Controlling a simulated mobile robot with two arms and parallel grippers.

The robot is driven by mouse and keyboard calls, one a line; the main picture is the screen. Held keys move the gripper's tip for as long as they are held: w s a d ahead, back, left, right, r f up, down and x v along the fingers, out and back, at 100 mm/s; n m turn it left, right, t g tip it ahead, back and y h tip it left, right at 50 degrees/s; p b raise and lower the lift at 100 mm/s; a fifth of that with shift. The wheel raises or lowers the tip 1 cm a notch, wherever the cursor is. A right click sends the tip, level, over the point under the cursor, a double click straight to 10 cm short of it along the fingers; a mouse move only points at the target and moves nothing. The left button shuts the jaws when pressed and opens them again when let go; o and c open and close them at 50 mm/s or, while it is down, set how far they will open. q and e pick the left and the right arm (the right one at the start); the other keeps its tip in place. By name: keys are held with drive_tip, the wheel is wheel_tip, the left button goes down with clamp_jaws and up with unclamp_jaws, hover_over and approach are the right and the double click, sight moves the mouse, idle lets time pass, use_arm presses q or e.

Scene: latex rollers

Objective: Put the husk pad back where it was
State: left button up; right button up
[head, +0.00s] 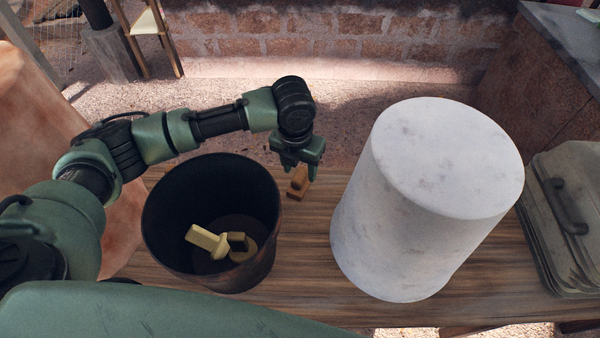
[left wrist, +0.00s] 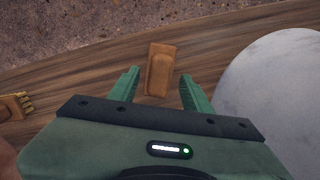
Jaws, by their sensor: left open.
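A small orange-brown block (head: 298,187), which may be the husk pad, sits on the wooden table near its far edge, between the dark bucket and the pale cylinder. In the left wrist view the block (left wrist: 160,71) looks tan with a raised middle. My left gripper (head: 299,170) is above it, open, fingers pointing down. In the left wrist view the block shows between the fingertips of the gripper (left wrist: 160,76), with a gap on both sides. I cannot tell whether the fingertips reach down to its height. My right gripper is not in view.
A dark bucket (head: 160,225) holds pale yellow pieces (head: 205,239). A large white marbled cylinder (head: 430,200) stands to the right. A brown brush-like thing with yellow bristles (left wrist: 14,106) lies left in the left wrist view. Grey stacked trays (head: 565,190) stand at far right.

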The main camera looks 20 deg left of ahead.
sight(298, 178)
use_arm(q)
wheel_tip(298, 178, up, 10)
drive_tip(key=s+b, duration=0.1)
drive_tip(key=shift+f, duration=0.25)
